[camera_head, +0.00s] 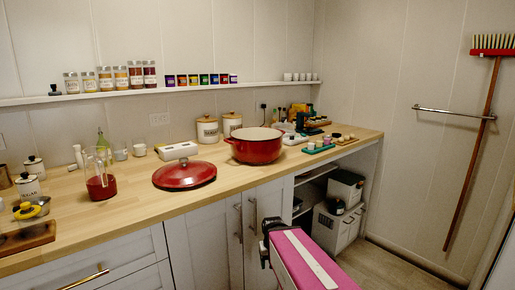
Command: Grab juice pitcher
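The juice pitcher (101,185) stands upright on the wooden counter (130,214), left of the middle. It is clear, with red liquid in its lower part. My gripper (266,240) is low in the picture, in front of the cabinet doors and below the counter's front edge. It is to the right of the pitcher and well apart from it. My pink arm link hides part of the gripper, and its fingers are too small and dark to tell whether they are open.
A red lid (184,174) lies right of the pitcher, with a red pot (256,148) beyond it. A green bottle (102,143) and small glasses stand behind the pitcher.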

